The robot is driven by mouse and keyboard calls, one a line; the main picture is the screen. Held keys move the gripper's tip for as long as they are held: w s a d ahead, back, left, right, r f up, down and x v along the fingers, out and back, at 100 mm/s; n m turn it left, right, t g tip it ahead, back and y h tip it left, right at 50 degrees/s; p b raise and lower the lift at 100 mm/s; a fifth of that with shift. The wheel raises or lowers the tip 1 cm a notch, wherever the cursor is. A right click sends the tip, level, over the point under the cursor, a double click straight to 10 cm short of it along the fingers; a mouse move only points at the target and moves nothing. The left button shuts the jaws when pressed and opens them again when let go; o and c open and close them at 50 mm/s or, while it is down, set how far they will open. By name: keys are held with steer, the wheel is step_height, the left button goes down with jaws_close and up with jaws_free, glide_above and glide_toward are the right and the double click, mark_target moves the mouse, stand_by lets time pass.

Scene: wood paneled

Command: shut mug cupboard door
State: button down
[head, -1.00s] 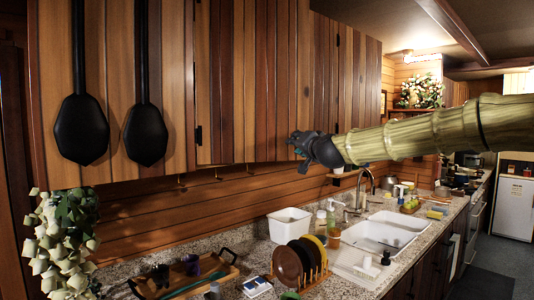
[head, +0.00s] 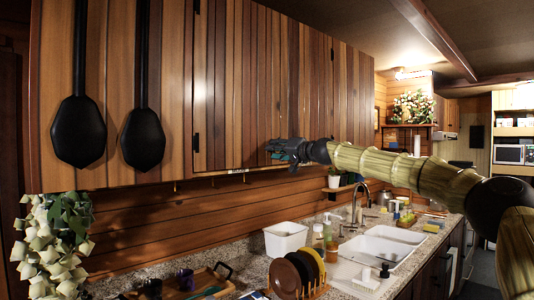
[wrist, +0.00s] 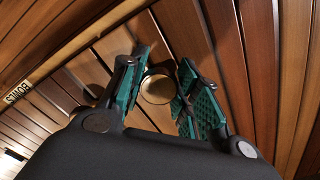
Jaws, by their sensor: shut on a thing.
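The wood-plank wall cupboards (head: 235,90) fill the upper left of the head view, and their fronts look about flush. I cannot tell which door is the mug cupboard's. My gripper (head: 278,152) is at the lower edge of a cupboard front, right of a dark hinge. In the wrist view its teal-padded fingers are on both sides of a round brass knob (wrist: 157,89), shut on it. The knob is hidden behind the gripper in the head view. A small label (wrist: 18,90) reading BOWLS is on the cupboard's lower edge; it is tiny in the head view (head: 238,171).
Two black paddles (head: 145,138) hang on the left cupboard front. A plant (head: 50,240) hangs at left.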

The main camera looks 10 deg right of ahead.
steer(key=c, duration=1)
jaws_free()
steer(key=shift+d+f, duration=0.1)
steer(key=shift+d, duration=0.05)
steer(key=shift+c, duration=0.2)
steer(key=shift+s, duration=0.1)
steer(key=v, duration=1.1)
steer(key=shift+s+d, duration=0.25)
steer(key=shift+s, duration=0.05)
steer(key=shift+f, duration=0.15)
